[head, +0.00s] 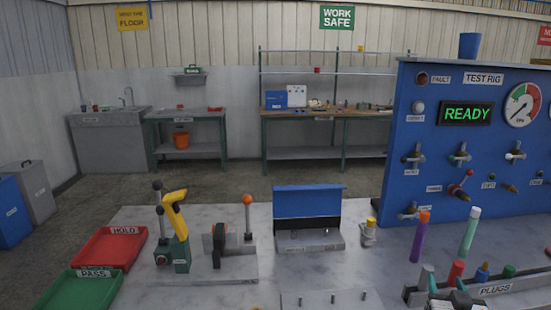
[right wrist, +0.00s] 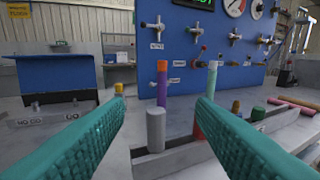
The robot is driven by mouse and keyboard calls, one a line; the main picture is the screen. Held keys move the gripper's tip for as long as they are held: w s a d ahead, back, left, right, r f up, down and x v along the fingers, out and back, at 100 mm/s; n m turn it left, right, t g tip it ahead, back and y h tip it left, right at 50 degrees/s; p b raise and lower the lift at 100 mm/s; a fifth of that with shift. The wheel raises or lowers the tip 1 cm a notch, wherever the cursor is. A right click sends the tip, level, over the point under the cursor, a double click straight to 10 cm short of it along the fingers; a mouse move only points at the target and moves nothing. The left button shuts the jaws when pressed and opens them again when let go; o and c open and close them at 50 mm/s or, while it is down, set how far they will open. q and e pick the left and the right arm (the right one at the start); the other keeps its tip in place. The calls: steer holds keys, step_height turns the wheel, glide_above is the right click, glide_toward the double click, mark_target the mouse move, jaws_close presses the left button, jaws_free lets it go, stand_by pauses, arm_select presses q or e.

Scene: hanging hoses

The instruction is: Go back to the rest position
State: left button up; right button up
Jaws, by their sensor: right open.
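My right gripper (head: 459,292) is at the bottom right edge of the head view, in front of the plugs rack (head: 495,290). In the right wrist view the two teal fingers of my right gripper (right wrist: 162,106) are spread wide, with nothing held between them. A grey cylinder (right wrist: 155,130) and a purple hose-like piece with an orange end (right wrist: 162,82) show beyond the gap. A pale green piece with a white end (right wrist: 212,85) stands to the right, its lower part hidden by the right finger. My left gripper is not in view.
The blue test rig panel (head: 460,150) reads READY and stands behind the rack. A green lever fixture (head: 175,250), a blue-backed gauge block (head: 307,200), a red HOLD tray (head: 105,250) and a green PASS tray (head: 80,292) are on the table. Bare tabletop (head: 375,265) lies mid-right.

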steer(key=s+a+f+n+g+y, duration=0.25)
steer(key=s+a+f+g, duration=0.45)
steer(key=s+a+f, duration=0.45)
steer(key=s+a+f+n+g+y, duration=0.1)
steer(key=s+a+f+g, duration=0.2)
steer(key=s, duration=0.7)
steer(key=s+a+f+n+g+y, duration=0.2)
steer(key=s+a+f+g, duration=0.1)
steer(key=s, duration=0.6)
step_height(320, 180, down, 24)
steer(key=g, duration=0.1)
steer(key=s+d+f+g, duration=0.1)
steer(key=s+d+f, duration=0.1)
steer(key=s+f, duration=1.5)
steer(key=shift+s+d+f+g+h, duration=0.25)
steer(key=shift+s+f+g+h, duration=0.1)
steer(key=shift+f+g, duration=0.1)
